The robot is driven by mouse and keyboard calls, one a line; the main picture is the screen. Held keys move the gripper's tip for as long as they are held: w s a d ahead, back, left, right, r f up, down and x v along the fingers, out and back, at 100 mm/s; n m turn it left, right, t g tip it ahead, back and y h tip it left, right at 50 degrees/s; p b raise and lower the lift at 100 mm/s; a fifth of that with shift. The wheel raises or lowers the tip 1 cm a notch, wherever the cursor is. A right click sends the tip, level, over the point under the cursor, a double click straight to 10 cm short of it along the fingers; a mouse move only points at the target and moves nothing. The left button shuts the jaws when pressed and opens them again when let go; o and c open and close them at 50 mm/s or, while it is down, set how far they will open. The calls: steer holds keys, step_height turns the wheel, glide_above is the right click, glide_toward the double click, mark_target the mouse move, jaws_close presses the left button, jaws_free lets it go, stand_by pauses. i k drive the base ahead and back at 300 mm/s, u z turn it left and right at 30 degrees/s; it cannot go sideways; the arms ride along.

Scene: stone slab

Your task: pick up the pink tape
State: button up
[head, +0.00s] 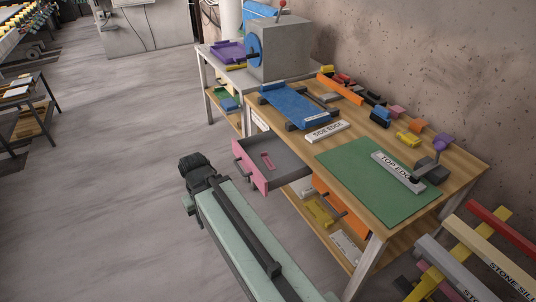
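A small pink item (267,160) that looks like the pink tape lies on the floor of an open grey drawer (290,160) with a pink front. The drawer sticks out from the left side of the wooden workbench. My pale green arm reaches up from the bottom of the head view, and its dark end, my gripper (194,165), is left of the drawer and apart from the pink item. The fingers are too dark and small to tell open from shut. I see nothing clearly held.
The workbench (300,140) carries a green mat (350,178), a blue board (290,100), labelled bars and several small coloured blocks along the wall. A grey machine (285,48) stands behind. Coloured bars (485,245) crowd the lower right.

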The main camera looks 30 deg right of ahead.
mark_target(264, 155)
steer(key=u, duration=0.1)
steer(key=i, duration=1.2)
steer(key=u, duration=0.8)
